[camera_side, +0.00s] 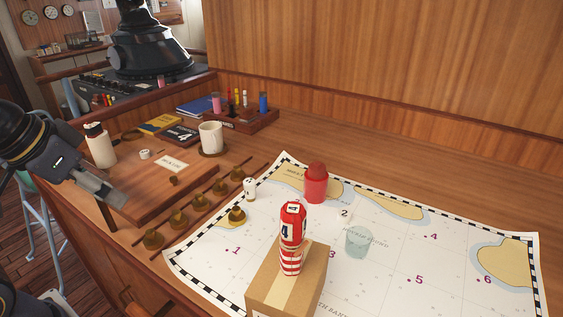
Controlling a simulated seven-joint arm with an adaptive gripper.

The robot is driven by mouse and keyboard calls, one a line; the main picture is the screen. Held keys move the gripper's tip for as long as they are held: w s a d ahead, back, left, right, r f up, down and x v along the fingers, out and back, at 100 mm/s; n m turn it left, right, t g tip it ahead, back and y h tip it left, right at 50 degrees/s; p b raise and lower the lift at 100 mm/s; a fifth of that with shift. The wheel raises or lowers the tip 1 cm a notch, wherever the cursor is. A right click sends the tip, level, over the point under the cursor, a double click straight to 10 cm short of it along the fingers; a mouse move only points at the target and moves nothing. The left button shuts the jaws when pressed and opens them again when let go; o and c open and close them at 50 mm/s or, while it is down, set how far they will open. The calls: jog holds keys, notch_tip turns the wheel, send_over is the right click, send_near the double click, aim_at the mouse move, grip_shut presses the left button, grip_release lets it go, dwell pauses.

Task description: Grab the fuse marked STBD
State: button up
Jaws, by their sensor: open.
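My gripper (112,194) is at the left, its grey fingers open and empty above the left part of the wooden desk, near a flat wooden box. I cannot read STBD on anything in view. A brown rack (240,121) at the back of the desk holds several thin coloured cylinders, among them a pink one (217,103) and a blue one (263,103). A few more small coloured cylinders (104,101) stand by the console at the back left. I cannot tell which of these, if any, is the STBD fuse.
The flat wooden box (150,195) lies beside a white bottle (99,146). A white mug (210,137), books (161,124) and several brass knobs (178,220) stand nearby.

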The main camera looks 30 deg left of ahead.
dwell(0.4)
jog(key=shift+c, duration=0.9)
